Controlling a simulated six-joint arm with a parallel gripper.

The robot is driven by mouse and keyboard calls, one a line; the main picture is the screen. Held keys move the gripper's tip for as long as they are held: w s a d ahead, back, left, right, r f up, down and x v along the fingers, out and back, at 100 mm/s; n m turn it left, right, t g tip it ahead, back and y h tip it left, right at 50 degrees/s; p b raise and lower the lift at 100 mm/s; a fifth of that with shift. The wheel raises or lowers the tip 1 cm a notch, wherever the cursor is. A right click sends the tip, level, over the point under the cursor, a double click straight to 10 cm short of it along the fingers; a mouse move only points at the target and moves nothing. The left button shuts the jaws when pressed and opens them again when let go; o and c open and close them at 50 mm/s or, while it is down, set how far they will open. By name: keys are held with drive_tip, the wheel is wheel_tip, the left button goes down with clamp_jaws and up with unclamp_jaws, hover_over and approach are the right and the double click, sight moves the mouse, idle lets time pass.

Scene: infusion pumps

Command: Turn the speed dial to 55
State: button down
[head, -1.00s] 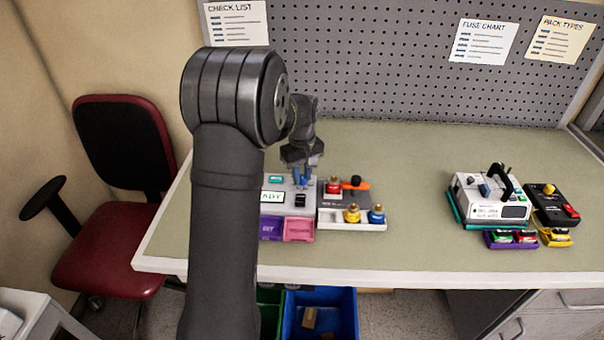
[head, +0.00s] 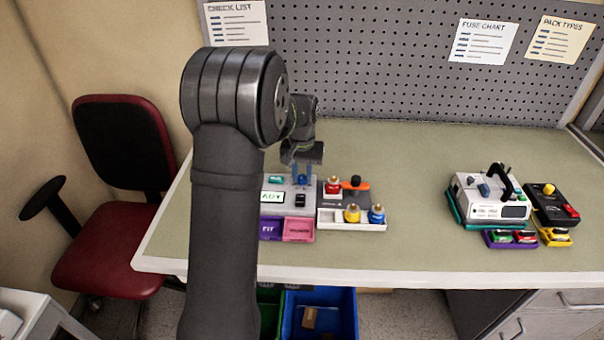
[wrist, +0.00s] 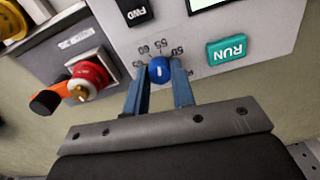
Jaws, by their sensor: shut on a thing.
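The blue speed dial (wrist: 160,70) is on the light grey pump panel (wrist: 265,45). My gripper (wrist: 160,80) has its two blue fingers closed on opposite sides of the dial. A short white mark shows on the dial's face, roughly upright in the wrist view. Small scale numbers arc around its upper side, with 55 near the top; the exact reading is too small to tell. In the head view my gripper (head: 302,176) is at the panel's back part, and its fingers largely hide the dial.
A green RUN button (wrist: 227,49) and a black FWD switch (wrist: 134,12) flank the dial. A red knob (wrist: 90,76) and an orange lever with a black knob (wrist: 47,101) are close by. Another device (head: 492,196) stands at the right; the table between is clear.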

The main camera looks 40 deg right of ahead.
sight(302, 176)
drive_tip(key=shift+m, duration=0.6)
drive_tip(key=c, duration=1.2)
unclamp_jaws()
wheel_tip(302, 176, up, 18)
drive_tip(key=shift+f, duration=0.25)
wheel_tip(302, 176, down, 18)
drive_tip(key=shift+r, duration=0.25)
